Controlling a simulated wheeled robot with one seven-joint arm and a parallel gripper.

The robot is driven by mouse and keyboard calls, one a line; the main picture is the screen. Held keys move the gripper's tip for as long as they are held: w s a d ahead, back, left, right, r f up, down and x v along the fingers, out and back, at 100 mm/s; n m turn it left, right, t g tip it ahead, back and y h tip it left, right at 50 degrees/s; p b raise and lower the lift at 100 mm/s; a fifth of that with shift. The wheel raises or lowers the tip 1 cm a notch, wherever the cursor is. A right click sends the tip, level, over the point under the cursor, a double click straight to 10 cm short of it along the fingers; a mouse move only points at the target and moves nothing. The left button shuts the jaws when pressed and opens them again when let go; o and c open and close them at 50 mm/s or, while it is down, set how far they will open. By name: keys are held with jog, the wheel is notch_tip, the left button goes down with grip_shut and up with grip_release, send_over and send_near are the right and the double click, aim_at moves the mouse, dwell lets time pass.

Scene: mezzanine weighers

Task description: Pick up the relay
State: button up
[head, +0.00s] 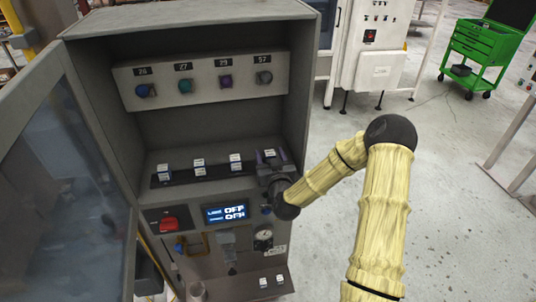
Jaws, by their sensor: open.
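Several small relay-like blocks with white tops sit in a row on a dark rail (216,172) inside the open grey cabinet. They include a left one (163,170), a middle one (199,166) and one further right (236,161). Another white-topped block (269,154) shows at the right end, between the fingers of my gripper (268,158). My gripper is dark and open, at the right end of the rail. Its body hides part of this block and the rail, so contact cannot be told. Two similar blocks (263,282) (280,280) stand on the cabinet's lower ledge.
The cabinet door (68,165) stands open at the left. Knobs line the upper panel (205,82). A red switch (169,223), a display (226,214) and a gauge (263,236) sit below the rail. The cabinet's right wall (303,90) is close to my gripper.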

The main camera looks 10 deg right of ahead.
aim_at(270, 153)
jog(key=shift+s+r, duration=0.15)
dwell(0.3)
jog(key=c, duration=1.1)
jog(key=shift+a, duration=0.2)
jog(key=shift+d+r, duration=0.2)
jog(key=shift+r, duration=0.3)
notch_tip(270, 153, up, 9)
jog(key=b, duration=0.3)
